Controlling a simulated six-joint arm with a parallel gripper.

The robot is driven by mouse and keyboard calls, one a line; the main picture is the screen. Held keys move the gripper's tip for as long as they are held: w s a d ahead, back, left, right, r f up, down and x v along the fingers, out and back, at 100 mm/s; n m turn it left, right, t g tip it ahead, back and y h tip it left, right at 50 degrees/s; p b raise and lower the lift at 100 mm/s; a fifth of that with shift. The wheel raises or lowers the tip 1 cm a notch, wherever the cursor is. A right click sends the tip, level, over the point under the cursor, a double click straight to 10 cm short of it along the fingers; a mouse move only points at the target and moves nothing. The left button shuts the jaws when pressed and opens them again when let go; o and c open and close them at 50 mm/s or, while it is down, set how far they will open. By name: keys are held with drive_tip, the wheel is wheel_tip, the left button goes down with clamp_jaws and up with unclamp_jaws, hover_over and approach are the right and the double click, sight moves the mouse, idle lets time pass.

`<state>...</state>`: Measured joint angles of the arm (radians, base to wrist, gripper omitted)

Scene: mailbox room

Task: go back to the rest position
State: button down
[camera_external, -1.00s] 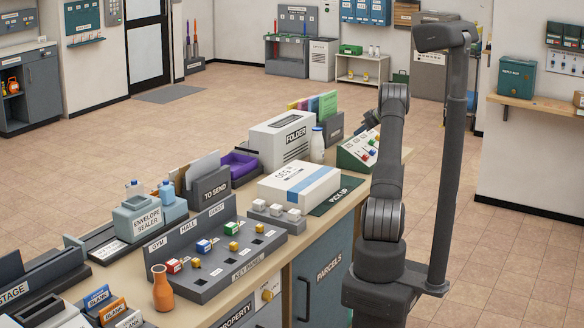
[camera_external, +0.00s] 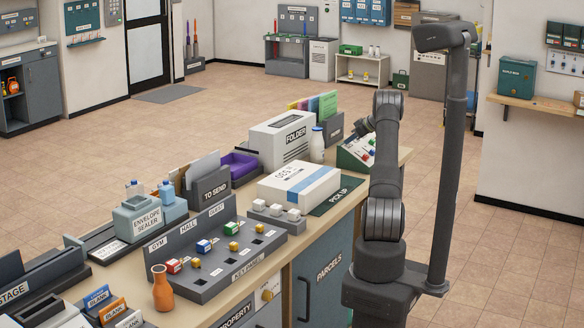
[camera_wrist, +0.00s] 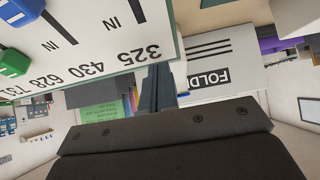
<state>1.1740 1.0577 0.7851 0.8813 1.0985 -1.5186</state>
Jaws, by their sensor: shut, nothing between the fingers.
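My gripper (camera_external: 360,128) is shut and empty. It is in the air over the far end of the counter (camera_external: 262,262), beside my arm and near the sloped green-edged panel (camera_external: 352,152). In the wrist view its dark fingers (camera_wrist: 158,84) are together, with nothing between them. That view is turned upside down. The panel (camera_wrist: 100,35) fills its upper left, with the numbers 325, 430 and 628, "IN" marks and green and blue knobs.
The white folder machine (camera_external: 280,140) stands left of the gripper, with a white bottle (camera_external: 317,145) beside it. A white parcel box (camera_external: 299,184) lies on the green pick-up mat (camera_external: 338,198). The key panel (camera_external: 218,275) is nearer. The air above the counter is open.

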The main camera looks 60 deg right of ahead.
drive_tip(key=s, duration=0.2)
drive_tip(key=s+r, duration=0.1)
drive_tip(key=s, duration=0.4)
drive_tip(key=shift+r, duration=0.15)
drive_tip(key=v, duration=0.5)
drive_tip(key=x, duration=0.6)
drive_tip(key=shift+w+r, duration=0.1)
drive_tip(key=shift+r, duration=0.05)
drive_tip(key=w, duration=0.4)
drive_tip(key=w+f, duration=0.1)
drive_tip(key=w, duration=0.1)
drive_tip(key=shift+w, duration=0.25)
drive_tip(key=s+a+r+m+h, duration=0.1)
drive_tip(key=s+a+r+m, duration=0.1)
drive_tip(key=s+r, duration=0.4)
drive_tip(key=s+a+r+m+g+h, duration=0.1)
drive_tip(key=s+a+r+m, duration=0.1)
drive_tip(key=s+a+r, duration=0.3)
drive_tip(key=s+a+r+m+g+h, duration=0.1)
drive_tip(key=s+a+r+m+h, duration=0.1)
drive_tip(key=s+r, duration=0.7)
drive_tip(key=shift+s+a, duration=0.85)
drive_tip(key=shift+s, duration=0.85)
drive_tip(key=shift+r, duration=0.1)
